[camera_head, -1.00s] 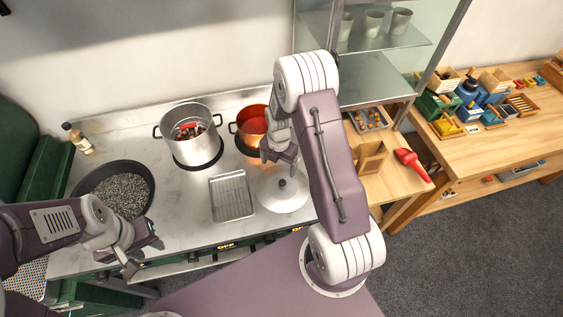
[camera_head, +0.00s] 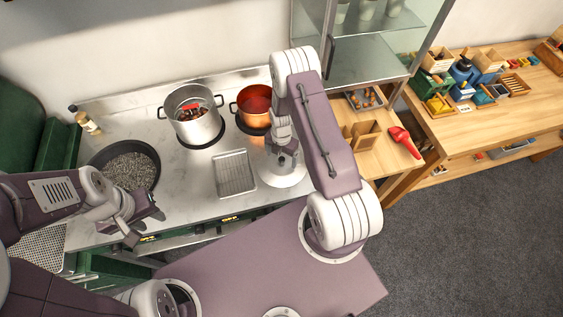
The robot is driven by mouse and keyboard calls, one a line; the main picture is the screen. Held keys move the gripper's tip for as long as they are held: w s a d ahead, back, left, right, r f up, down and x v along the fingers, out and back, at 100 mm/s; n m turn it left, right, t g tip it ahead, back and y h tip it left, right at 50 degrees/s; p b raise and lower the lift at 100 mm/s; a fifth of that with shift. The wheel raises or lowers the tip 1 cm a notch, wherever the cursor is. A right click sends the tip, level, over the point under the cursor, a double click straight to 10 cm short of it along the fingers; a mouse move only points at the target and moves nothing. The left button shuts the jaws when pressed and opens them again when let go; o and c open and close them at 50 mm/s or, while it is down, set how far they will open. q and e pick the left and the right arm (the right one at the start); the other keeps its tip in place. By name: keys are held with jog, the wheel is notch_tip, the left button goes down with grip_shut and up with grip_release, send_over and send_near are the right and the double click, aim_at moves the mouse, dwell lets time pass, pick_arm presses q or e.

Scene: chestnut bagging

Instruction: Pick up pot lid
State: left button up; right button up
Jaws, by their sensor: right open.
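The round, pale metal pot lid (camera_head: 270,179) lies flat on the steel counter, right of the wire rack. Its knob is hidden behind my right gripper. My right gripper (camera_head: 284,161) points down over the lid's middle and is open. I cannot tell whether its fingers touch the knob. A steel pot (camera_head: 193,130) with chestnuts and a red-handled tool inside stands behind and left. My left gripper (camera_head: 147,226) hangs empty and open by the counter's front edge, in front of the dark pan.
The wire rack (camera_head: 235,174) lies close left of the lid. A copper pot (camera_head: 253,109) stands behind it. A dark pan of gravel-like grains (camera_head: 128,167) is at left. A glass cabinet (camera_head: 372,62) rises behind my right arm. A wooden table (camera_head: 399,165) is at right.

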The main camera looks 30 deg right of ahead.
jog(key=shift+w+d+f, duration=0.1)
jog(key=shift+w+f, duration=0.05)
jog(key=shift+f, duration=0.45)
jog(key=shift+w+d+f, duration=0.1)
jog(key=shift+f, duration=0.5)
jog(key=shift+s+a+r, duration=0.1)
jog(key=shift+s+a, duration=0.05)
jog(key=shift+s, duration=0.1)
grip_shut()
